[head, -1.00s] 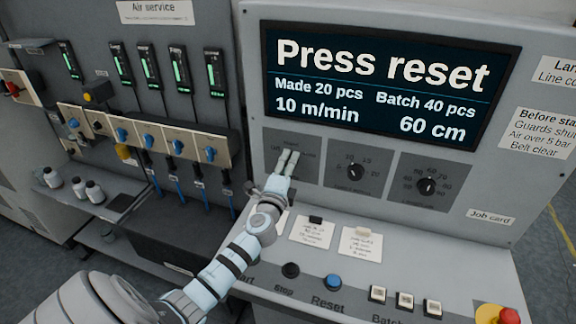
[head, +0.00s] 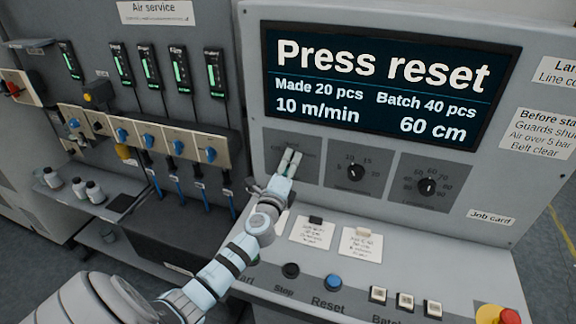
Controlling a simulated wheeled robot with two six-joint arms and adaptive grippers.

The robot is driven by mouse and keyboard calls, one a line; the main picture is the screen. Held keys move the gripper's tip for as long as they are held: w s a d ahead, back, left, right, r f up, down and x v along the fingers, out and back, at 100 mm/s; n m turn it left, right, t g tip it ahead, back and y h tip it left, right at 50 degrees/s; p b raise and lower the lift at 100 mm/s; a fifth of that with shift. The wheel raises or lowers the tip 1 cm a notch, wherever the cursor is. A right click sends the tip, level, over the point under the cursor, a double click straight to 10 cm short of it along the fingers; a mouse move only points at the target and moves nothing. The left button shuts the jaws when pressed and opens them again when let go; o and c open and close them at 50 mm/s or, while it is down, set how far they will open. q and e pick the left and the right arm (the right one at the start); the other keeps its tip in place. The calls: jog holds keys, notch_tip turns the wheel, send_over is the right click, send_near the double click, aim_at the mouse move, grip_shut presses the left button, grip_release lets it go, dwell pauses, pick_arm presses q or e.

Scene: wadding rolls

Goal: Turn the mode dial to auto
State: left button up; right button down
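The mode dial's grey plate (head: 309,173) is the leftmost of three dial plates below the screen. The dial knob itself is hidden behind my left gripper (head: 290,157), and its small lettering is too blurred to read. My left gripper's two fingers are close together at the plate, where the knob would be. I cannot tell whether they grip the knob. My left arm reaches in from the lower left. My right gripper is not in view.
The screen (head: 388,85) reads "Press reset". Two more dials, the middle one (head: 354,172) and the right one (head: 428,186), sit beside the mode dial. Below are a black Stop button (head: 290,270), a blue Reset button (head: 333,281) and a red button (head: 509,316).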

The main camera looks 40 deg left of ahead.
pick_arm(q)
jog(key=shift+o, duration=1.2)
jog(key=shift+f, duration=0.1)
jog(key=v, duration=1.2)
jog(key=shift+a, duration=0.1)
